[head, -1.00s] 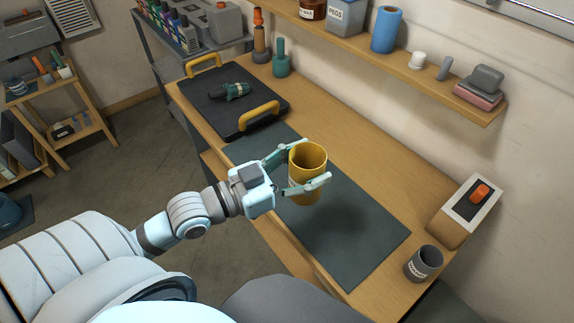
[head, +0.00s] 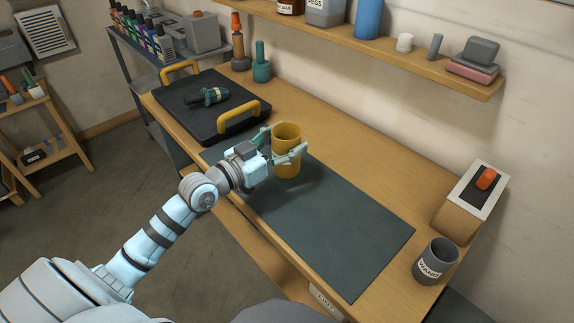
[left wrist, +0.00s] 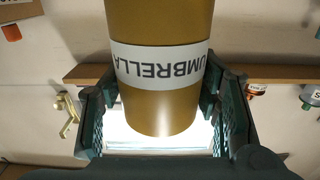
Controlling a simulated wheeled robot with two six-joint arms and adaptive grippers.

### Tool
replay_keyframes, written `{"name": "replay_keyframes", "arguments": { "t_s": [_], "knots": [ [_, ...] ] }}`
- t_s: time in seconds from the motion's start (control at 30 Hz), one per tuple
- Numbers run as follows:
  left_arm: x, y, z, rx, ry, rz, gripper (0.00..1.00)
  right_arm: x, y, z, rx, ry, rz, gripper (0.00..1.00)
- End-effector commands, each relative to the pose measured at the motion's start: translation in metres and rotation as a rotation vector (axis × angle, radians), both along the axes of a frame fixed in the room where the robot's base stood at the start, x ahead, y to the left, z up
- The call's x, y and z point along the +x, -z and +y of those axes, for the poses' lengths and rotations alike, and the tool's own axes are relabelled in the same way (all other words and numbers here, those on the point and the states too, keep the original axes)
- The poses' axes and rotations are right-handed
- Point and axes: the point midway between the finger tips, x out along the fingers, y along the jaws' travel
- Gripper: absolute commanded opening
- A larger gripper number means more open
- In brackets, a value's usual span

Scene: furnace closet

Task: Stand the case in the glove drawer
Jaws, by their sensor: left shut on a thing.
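The case is a yellow open-topped cylinder (head: 287,160), upright over the far-left part of the dark bench mat. In the left wrist view the case (left wrist: 165,90) carries a white band reading "UMBRELLA", which appears upside down. My left gripper (head: 287,146) is shut on its sides, with one finger on each side. I cannot tell whether its base touches the mat. Wooden drawer fronts show below the bench's front edge, one with a white label (head: 326,302) that I cannot read fully. No glove drawer can be identified. My right gripper is not in view.
A black tray (head: 180,100) with yellow handles holds a dark green tool, close behind the case. The mat (head: 330,225) is otherwise clear. A grey cup (head: 436,262) and a box with an orange knob (head: 470,195) stand at right. A shelf (head: 400,60) runs along the wall.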

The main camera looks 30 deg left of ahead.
Motion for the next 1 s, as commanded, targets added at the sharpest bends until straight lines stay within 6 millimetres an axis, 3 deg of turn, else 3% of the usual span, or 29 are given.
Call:
{"name": "replay_keyframes", "arguments": {
  "t_s": [0.1, 0.2, 0.53, 0.57, 0.63, 0.67, 1.0],
  "knots": [
    [0.000, 0.029, 0.000, -0.002, 0.000, 0.001, 0.17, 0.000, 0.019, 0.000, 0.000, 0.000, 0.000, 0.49],
    [0.000, 0.041, 0.000, -0.002, 0.000, 0.000, 0.17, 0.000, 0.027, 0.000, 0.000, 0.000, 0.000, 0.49],
    [0.000, 0.042, 0.000, 0.000, 0.001, -0.001, 0.17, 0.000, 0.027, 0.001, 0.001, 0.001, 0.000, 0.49],
    [0.000, 0.041, 0.000, 0.000, 0.000, 0.001, 0.61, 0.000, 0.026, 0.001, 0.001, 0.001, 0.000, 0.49],
    [0.000, 0.041, 0.000, 0.000, 0.000, 0.001, 0.72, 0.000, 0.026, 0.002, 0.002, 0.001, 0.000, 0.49],
    [0.000, 0.041, 0.000, 0.000, 0.000, 0.001, 0.76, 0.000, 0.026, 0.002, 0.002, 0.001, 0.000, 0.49],
    [0.000, 0.039, 0.000, 0.000, 0.000, 0.000, 0.76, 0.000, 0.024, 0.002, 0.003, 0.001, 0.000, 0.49]
  ]
}}
